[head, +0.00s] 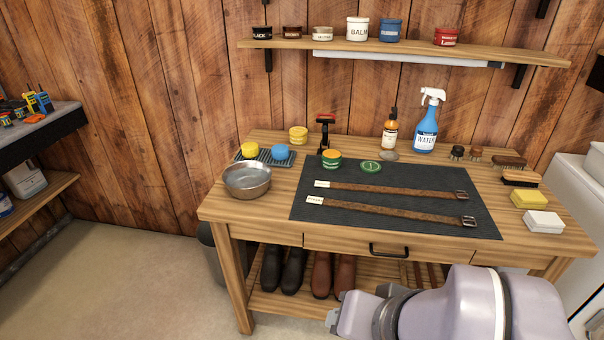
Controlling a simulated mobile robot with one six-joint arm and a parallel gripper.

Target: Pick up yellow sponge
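A round yellow sponge (250,149) sits at the left end of a blue-grey rack (265,161) at the back left of the wooden workbench (222,208). A round blue sponge (280,152) sits beside it. Another round yellow piece (298,134), perhaps a sponge or a stack, stands behind them. A yellow block (529,199) lies at the bench's right; I cannot tell if it is a sponge or folded cloth. My gripper (334,319) is low at the front, below the bench top and far from these things. Its fingers do not show clearly.
A metal bowl (247,180) stands in front of the rack. A blue spray bottle (425,128) stands behind. A shelf (480,49) overhangs the back. Floor (150,280) is clear at left.

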